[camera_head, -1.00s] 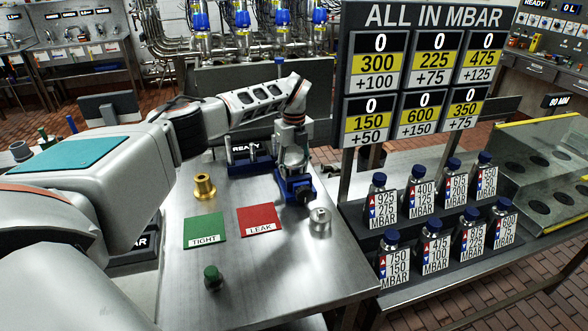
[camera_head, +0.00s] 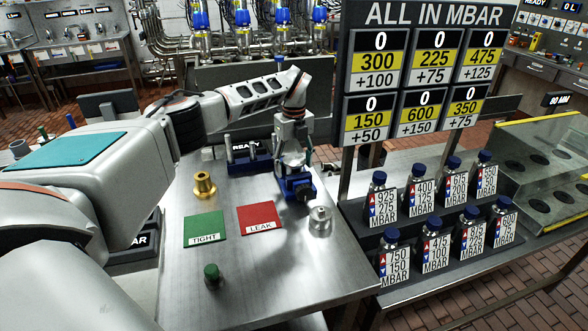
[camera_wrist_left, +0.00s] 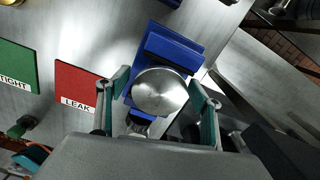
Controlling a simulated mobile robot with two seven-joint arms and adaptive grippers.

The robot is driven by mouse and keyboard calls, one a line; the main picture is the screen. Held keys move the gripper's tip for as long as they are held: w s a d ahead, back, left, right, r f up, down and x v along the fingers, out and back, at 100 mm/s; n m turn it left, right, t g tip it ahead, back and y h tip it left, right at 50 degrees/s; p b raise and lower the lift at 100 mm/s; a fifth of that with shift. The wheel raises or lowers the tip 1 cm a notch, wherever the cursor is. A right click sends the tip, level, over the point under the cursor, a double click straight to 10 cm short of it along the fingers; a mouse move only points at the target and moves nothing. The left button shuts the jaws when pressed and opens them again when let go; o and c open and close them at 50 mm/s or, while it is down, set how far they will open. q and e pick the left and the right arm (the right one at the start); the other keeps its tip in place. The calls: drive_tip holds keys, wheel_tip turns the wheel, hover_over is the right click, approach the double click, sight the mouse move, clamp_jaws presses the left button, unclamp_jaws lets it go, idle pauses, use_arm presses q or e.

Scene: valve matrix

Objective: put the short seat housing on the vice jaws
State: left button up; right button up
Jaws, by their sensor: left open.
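The blue vice (camera_head: 300,188) stands on the steel table, right of the red LEAK pad. A round silver part, which looks like the short seat housing (camera_wrist_left: 160,92), lies over the blue vice (camera_wrist_left: 172,45) between my left fingers in the left wrist view. It appears to rest on the jaws; its underside is hidden. My left gripper (camera_head: 294,160) is upright just above the vice. In the left wrist view its fingers (camera_wrist_left: 158,88) are open, one on each side of the housing, with small gaps. My right gripper is not in view.
A silver fitting (camera_head: 320,222) stands close in front of the vice. A brass fitting (camera_head: 204,187), the green TIGHT pad (camera_head: 205,230), the red LEAK pad (camera_head: 259,218) and a green-capped part (camera_head: 212,276) are to the left. Labelled bottles (camera_head: 435,245) stand on the right.

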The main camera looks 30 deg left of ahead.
sight(294, 159)
use_arm(q)
wheel_tip(294, 159, up, 11)
drive_tip(key=shift+f+b, duration=0.1)
drive_tip(key=shift+b, duration=0.35)
drive_tip(key=shift+f, duration=0.1)
